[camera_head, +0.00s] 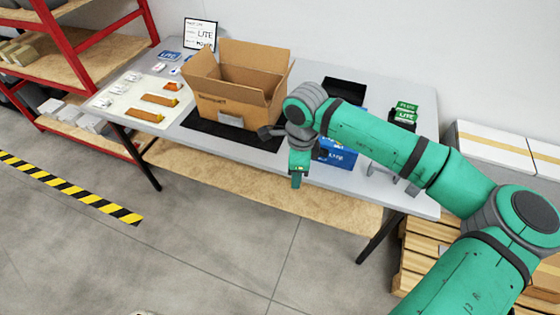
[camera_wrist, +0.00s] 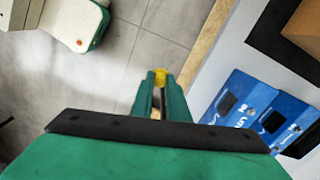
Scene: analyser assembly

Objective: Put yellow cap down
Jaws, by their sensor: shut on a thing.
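The yellow cap (camera_wrist: 160,75) shows in the wrist view between the tips of my gripper (camera_wrist: 161,82). My gripper is shut on it. In the head view my gripper (camera_head: 297,180) points down at the front edge of the table (camera_head: 330,187), near its middle. The cap is too small to make out in the head view. In the wrist view the cap is over the grey floor, beside the wooden lower shelf and the table edge.
An open cardboard box (camera_head: 235,108) stands on a black mat (camera_head: 215,130) left of my gripper. Blue boxes (camera_head: 338,154) stand just behind my gripper. Orange parts (camera_head: 145,116) lie on the table's left. Green boxes (camera_head: 404,114) stand at the right. A red rack (camera_head: 60,60) is far left.

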